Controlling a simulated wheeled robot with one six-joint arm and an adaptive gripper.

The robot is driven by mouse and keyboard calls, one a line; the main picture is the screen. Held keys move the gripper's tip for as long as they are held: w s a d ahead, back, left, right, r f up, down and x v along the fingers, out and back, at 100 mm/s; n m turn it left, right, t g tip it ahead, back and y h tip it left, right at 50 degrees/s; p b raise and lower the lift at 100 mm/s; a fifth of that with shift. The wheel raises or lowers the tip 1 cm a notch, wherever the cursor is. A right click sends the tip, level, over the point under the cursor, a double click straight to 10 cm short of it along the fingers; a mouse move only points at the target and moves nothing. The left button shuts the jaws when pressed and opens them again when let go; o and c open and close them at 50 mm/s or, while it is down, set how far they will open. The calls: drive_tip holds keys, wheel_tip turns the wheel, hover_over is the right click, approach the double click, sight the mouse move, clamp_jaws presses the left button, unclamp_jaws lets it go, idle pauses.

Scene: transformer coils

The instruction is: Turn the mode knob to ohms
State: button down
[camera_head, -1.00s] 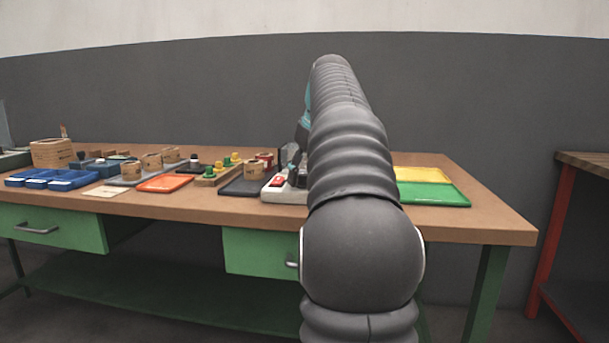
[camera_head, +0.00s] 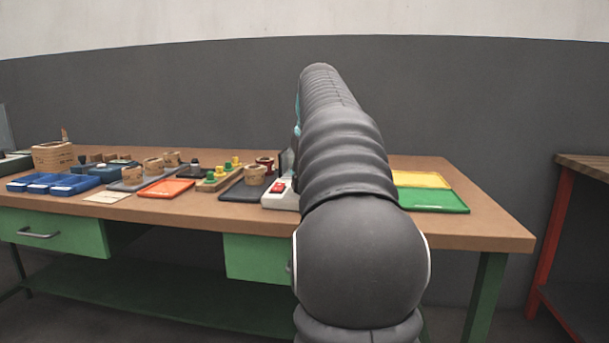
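The mode knob cannot be made out; my arm covers the middle of the bench.
The wooden bench (camera_head: 480,226) holds blue bins (camera_head: 72,185), an orange tray (camera_head: 166,188), a dark mat with a coil (camera_head: 240,191), and a terminal board (camera_head: 215,183). Yellow (camera_head: 421,179) and green (camera_head: 433,200) trays lie right of my arm. The front right bench top is clear.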

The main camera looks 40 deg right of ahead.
drive_tip(key=m+g+h+p, duration=0.1)
drive_tip(key=m+p, duration=0.2)
drive_tip(key=m, duration=0.1)
drive_tip(key=shift+a+r, duration=0.15)
drive_tip(key=shift+w+m+g+h+p, duration=0.1)
drive_tip(key=shift+m+g+h+p, duration=0.25)
drive_tip(key=shift+m+p, duration=0.55)
drive_tip(key=shift+w+m+g+h+p, duration=0.1)
drive_tip(key=shift+m+g+h+p, duration=0.2)
drive_tip(key=shift+m, duration=1)
drive_tip(key=shift+s+f, duration=0.1)
drive_tip(key=shift+f, duration=0.1)
drive_tip(key=c, duration=0.9)
unclamp_jaws()
drive_tip(key=v, duration=1.2)
